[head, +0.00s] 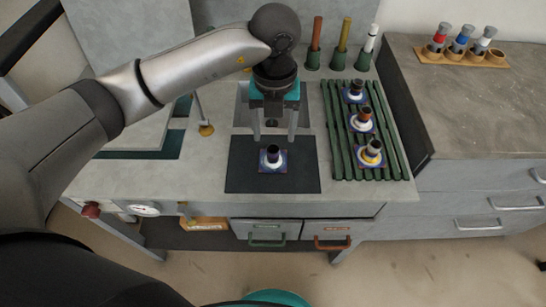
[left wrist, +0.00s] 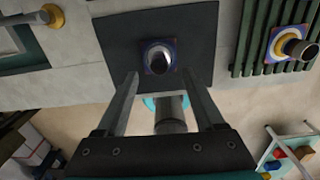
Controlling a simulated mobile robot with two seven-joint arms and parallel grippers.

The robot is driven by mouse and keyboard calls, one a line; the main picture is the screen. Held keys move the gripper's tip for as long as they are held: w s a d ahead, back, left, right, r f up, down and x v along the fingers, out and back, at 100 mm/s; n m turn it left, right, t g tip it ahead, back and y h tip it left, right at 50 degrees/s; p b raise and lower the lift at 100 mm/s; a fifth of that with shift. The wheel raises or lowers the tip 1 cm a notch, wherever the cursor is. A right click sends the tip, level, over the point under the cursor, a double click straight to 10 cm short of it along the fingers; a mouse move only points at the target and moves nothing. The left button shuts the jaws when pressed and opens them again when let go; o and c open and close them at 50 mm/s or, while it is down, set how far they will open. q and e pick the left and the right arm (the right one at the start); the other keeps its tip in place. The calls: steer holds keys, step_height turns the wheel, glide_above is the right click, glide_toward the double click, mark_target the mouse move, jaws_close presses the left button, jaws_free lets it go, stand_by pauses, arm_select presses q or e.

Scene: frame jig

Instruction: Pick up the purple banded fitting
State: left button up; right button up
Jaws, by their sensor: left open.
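A fitting (head: 272,161) with a dark upright stub, a pale ring and a purple-blue square base stands on the dark mat (head: 240,170). It also shows in the left wrist view (left wrist: 158,57), just beyond the fingertips. Its band colour is too small to be sure of, but it looks purplish. My left gripper (head: 274,136) is open and empty, fingers pointing down, above and slightly behind this fitting in the head view. The fingers do not appear to touch it. My right gripper is not in view.
A green slatted rack (head: 395,150) right of the mat holds three similar fittings, the front one (head: 371,155) yellow-ringed. Several coloured posts stand behind it. A wooden holder (head: 430,54) with banded cylinders sits on the right counter. A brass-footed post (head: 206,130) stands left of the mat.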

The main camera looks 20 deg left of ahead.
mark_target(273, 149)
arm_select(q)
steer(key=shift+f, duration=0.7)
steer(key=shift+s+f, duration=0.1)
steer(key=shift+f, duration=0.55)
step_height(273, 149, down, 4)
steer(key=shift+s+a+r+b, duration=0.1)
steer(key=shift+s+r+b, duration=0.05)
steer(key=shift+b, duration=0.55)
steer(key=shift+f, duration=0.35)
jaws_close()
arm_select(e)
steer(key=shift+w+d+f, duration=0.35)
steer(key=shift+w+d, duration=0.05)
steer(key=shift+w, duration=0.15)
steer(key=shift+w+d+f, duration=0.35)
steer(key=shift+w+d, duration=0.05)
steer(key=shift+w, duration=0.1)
